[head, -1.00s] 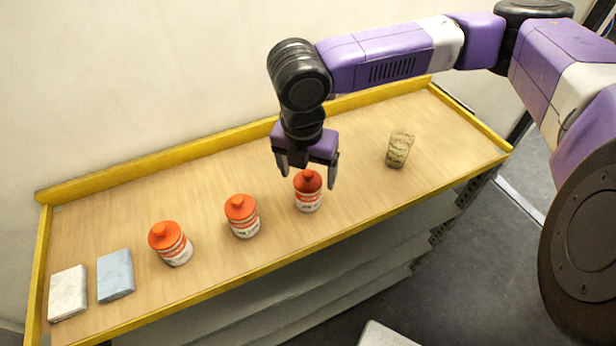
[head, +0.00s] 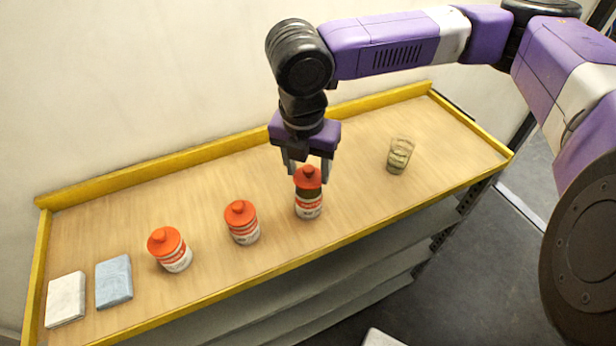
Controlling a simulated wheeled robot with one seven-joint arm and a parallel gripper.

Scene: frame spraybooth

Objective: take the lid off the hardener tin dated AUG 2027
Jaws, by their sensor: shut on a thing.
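Three white tins with red bands and orange lids stand in a row on the bench. My gripper (head: 308,177) is above the right tin (head: 308,208) and shut on its orange lid (head: 308,175). A dark olive band shows between this lid and the tin's label, so the lid looks raised a little, still right over the tin. The middle tin (head: 243,232) and the left tin (head: 175,260) stand upright with their lids on. The labels are too small to read, so I cannot tell which tin is dated AUG 2027.
A clear glass (head: 400,155) with something in it stands to the right. A blue block (head: 114,281) and a white block (head: 65,299) lie at the left end. The wooden bench top (head: 450,140) has a yellow raised edge; it is bare between the right tin and the glass.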

